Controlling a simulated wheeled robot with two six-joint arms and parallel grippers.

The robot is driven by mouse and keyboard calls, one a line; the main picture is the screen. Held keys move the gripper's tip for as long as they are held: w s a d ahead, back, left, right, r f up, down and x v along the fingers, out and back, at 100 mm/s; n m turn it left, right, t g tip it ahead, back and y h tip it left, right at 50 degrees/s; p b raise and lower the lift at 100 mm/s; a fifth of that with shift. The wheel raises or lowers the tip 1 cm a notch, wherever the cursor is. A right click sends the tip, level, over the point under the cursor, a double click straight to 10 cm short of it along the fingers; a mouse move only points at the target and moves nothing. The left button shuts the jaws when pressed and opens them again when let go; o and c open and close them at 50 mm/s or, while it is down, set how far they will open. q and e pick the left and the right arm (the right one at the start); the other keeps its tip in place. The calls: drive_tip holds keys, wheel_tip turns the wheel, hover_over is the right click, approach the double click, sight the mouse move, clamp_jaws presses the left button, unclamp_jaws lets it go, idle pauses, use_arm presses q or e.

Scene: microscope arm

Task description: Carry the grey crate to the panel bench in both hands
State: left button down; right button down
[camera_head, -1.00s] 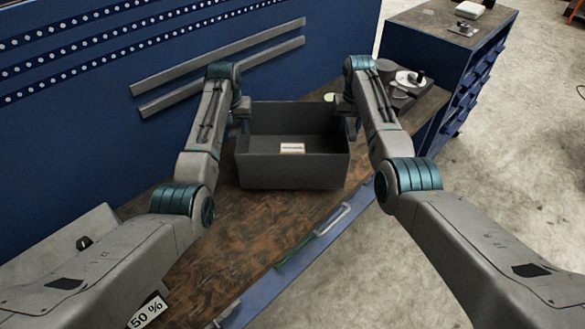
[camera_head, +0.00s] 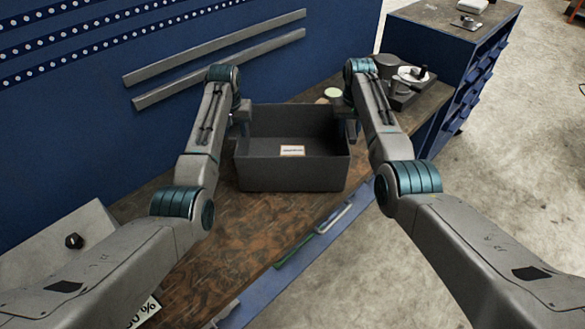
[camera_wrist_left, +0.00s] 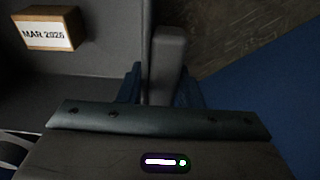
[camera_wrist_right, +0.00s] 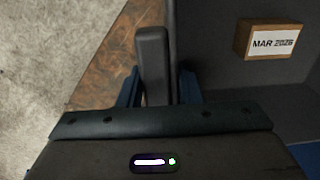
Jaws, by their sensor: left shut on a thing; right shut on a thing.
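The grey crate (camera_head: 292,176) is open-topped and looks level in the head view, over a brown wooden bench top (camera_head: 240,225). Whether its underside touches the wood I cannot tell. My left gripper (camera_head: 242,116) is shut on the crate's left side. My right gripper (camera_head: 348,122) is shut on its right side. Each wrist view shows a grey handle between blue fingers: the left handle (camera_wrist_left: 168,60) and the right handle (camera_wrist_right: 152,60). A small block labelled MAR 2026 (camera_wrist_right: 270,40) lies inside the crate; the head view shows it too (camera_head: 292,151).
A blue perforated panel (camera_head: 60,130) with two grey rails stands behind the bench. A grey device with a round plate (camera_head: 412,74) and a pale round thing (camera_head: 332,92) sit beyond the crate. A grey box (camera_head: 70,262) is near left. Bare floor (camera_head: 500,170) lies right.

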use_arm(q)
drive_tip(key=shift+s+f+b, duration=0.1)
drive_tip(key=shift+f+b, duration=0.55)
use_arm(e)
drive_tip(key=shift+s+f, duration=0.1)
drive_tip(key=shift+f, duration=0.55)
use_arm(q)
drive_tip(key=c, duration=1)
unclamp_jaws()
drive_tip(key=shift+r, duration=0.1)
drive_tip(key=shift+c, duration=0.2)
use_arm(e)
drive_tip(key=c, duration=1)
unclamp_jaws()
drive_tip(key=shift+r, duration=0.1)
drive_tip(key=shift+c, duration=0.2)
use_arm(q)
drive_tip(key=shift+s, duration=0.1)
use_arm(e)
drive_tip(key=shift+s, duration=0.1)
